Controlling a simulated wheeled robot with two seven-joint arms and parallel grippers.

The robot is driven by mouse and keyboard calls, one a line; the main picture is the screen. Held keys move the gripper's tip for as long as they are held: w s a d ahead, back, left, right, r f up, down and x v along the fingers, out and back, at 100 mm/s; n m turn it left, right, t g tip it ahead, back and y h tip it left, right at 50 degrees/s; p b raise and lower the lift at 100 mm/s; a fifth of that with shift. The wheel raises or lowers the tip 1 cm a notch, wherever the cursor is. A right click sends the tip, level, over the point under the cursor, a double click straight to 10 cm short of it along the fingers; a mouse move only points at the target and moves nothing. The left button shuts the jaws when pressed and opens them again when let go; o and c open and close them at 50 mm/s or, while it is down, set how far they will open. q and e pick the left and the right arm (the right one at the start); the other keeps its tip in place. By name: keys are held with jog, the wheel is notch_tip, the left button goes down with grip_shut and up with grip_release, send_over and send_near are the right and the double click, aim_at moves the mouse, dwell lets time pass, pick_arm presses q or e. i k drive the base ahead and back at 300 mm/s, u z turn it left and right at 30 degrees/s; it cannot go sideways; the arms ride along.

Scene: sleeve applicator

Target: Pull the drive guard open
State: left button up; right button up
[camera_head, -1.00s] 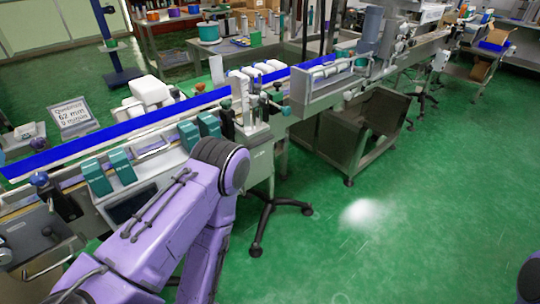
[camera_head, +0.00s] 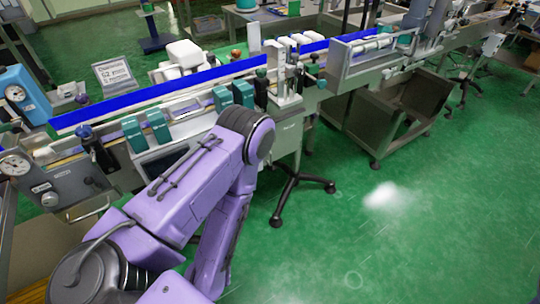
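I cannot tell for sure which part is the drive guard. At the lower left of the head view, a grey housing (camera_head: 62,186) at the conveyor's near end carries a round dial (camera_head: 15,164), a dark knob and a bar handle (camera_head: 92,208) low on its front. My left arm reaches up from the bottom left to its elbow in front of the conveyor, and its forearm drops toward the bottom edge. My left gripper is out of view. My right arm and gripper are not in view.
A conveyor with a long blue rail (camera_head: 160,90) runs from the left to the upper right. A blue gauge box (camera_head: 24,95) stands at the far left. A grey open bin (camera_head: 385,110) and a black-footed stand (camera_head: 300,183) stand on the green floor. The floor at right is clear.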

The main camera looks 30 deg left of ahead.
aim_at(289, 132)
jog(key=u, duration=0.55)
jog(key=k, duration=1.25)
jog(key=z, duration=0.1)
jog(key=i, duration=0.55)
jog(key=z, duration=0.9)
jog(key=i, duration=0.85)
jog(key=u, duration=0.5)
jog(key=i, duration=0.6)
jog(key=u, duration=0.5)
